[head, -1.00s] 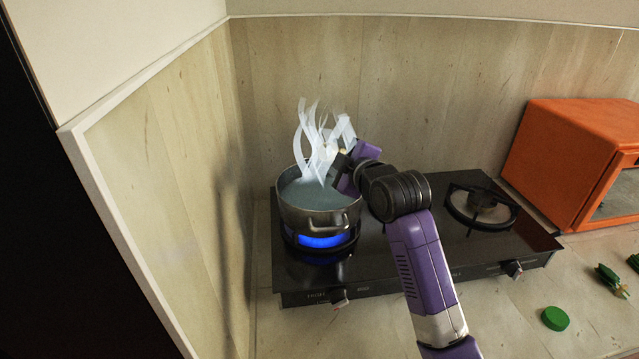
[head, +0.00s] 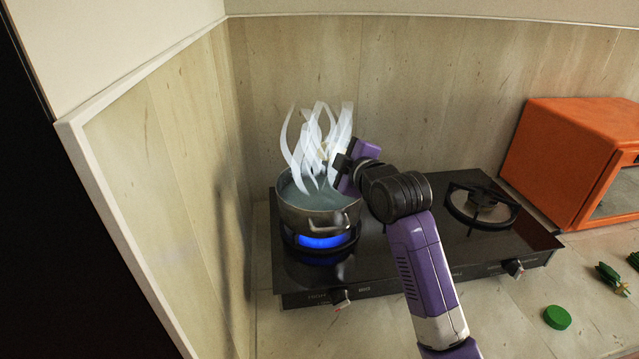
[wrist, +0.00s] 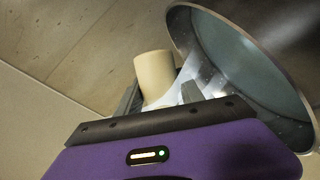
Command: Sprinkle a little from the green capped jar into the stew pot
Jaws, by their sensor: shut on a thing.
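The stew pot (head: 318,219) is a metal pot of bluish-grey liquid on the left burner, over a blue flame. Its wide rim also shows in the wrist view (wrist: 182,32). My gripper (head: 338,160) is above the pot's right side. In the wrist view my gripper (wrist: 158,95) is shut on a plain cream cylinder, apparently the jar (wrist: 153,72), beside the pot's opening. Steam largely hides the jar in the head view, and its mouth and any falling contents cannot be made out. A round green cap (head: 557,317) lies on the counter at the lower right.
White steam (head: 318,145) rises from the pot. The black stove (head: 420,258) has an empty right burner (head: 480,206). An orange oven-like box (head: 565,155) stands at the right, with a green bundle (head: 611,279) in front. A wall closes off the left side.

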